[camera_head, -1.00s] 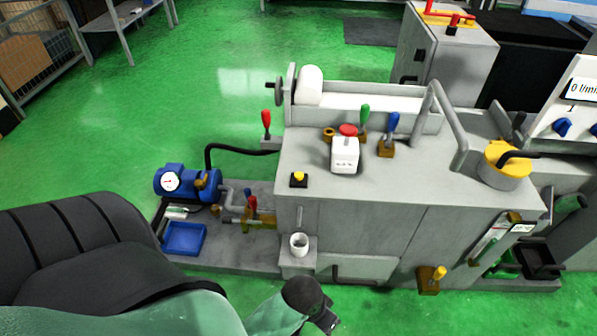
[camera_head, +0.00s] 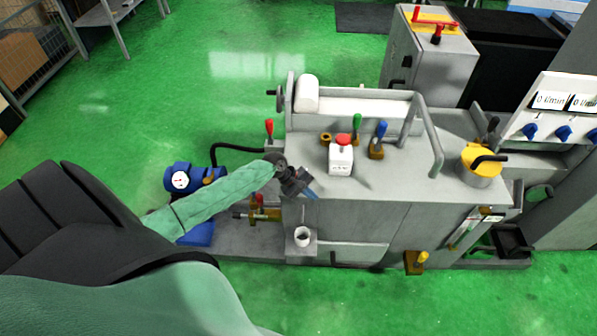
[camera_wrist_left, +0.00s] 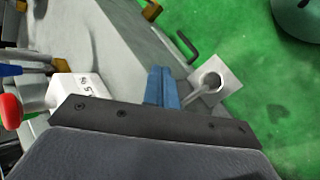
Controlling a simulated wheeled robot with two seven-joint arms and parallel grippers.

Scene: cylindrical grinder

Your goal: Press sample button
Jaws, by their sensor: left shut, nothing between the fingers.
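My left gripper (camera_head: 308,192) is over the front left corner of the grey grinder's top (camera_head: 400,178). Its blue fingers are together and empty; they also show in the left wrist view (camera_wrist_left: 162,88). The small yellow button on a black base, seen at this corner earlier, is hidden behind my gripper in the head view. I do not see it in the wrist view, and cannot tell whether my fingers touch it. A white cup (camera_head: 303,237) stands on a ledge below the corner. My right gripper is not in view.
A white box (camera_head: 341,162) with a red mushroom button (camera_head: 343,139) stands right of my gripper. Green (camera_head: 357,122) and blue (camera_head: 380,129) levers stand behind. A blue pump (camera_head: 183,178) is at the left. The green floor in front is clear.

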